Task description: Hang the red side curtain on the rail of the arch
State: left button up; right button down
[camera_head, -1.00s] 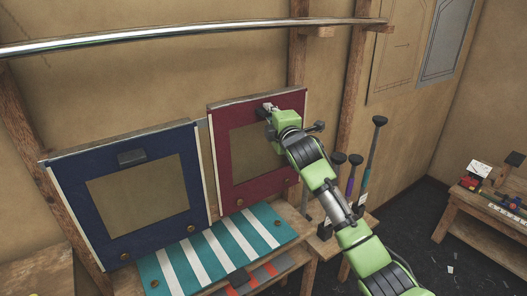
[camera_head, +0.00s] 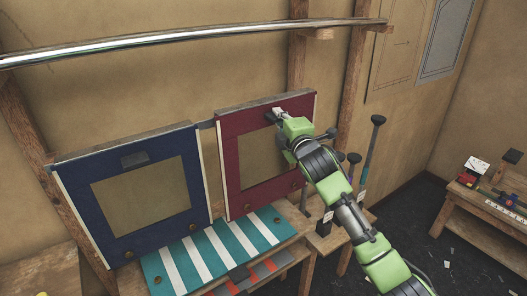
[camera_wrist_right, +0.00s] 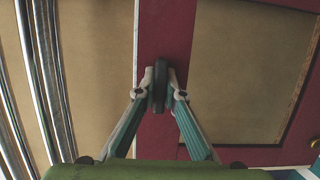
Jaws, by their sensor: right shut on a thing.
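The red side curtain (camera_head: 229,165) is a dark red framed panel with a tan window, upright to the right of a similar blue panel. My right gripper (camera_head: 279,114) is at its upper part. In the right wrist view, my right gripper's fingers (camera_wrist_right: 160,90) are shut on a dark grip on the red curtain (camera_wrist_right: 165,35). The rail (camera_head: 190,36) is a shiny metal bar running across above both panels, clear of the red curtain. My left gripper is not in view.
The blue panel (camera_head: 75,205) stands close on the left. Long-handled tools (camera_head: 368,150) stand to the right of my right arm. Wooden posts (camera_head: 350,80) rise behind.

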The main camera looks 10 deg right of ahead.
jog(key=s+d+p, duration=0.2)
jog(key=s, duration=0.5)
jog(key=shift+s+d+p, duration=0.4)
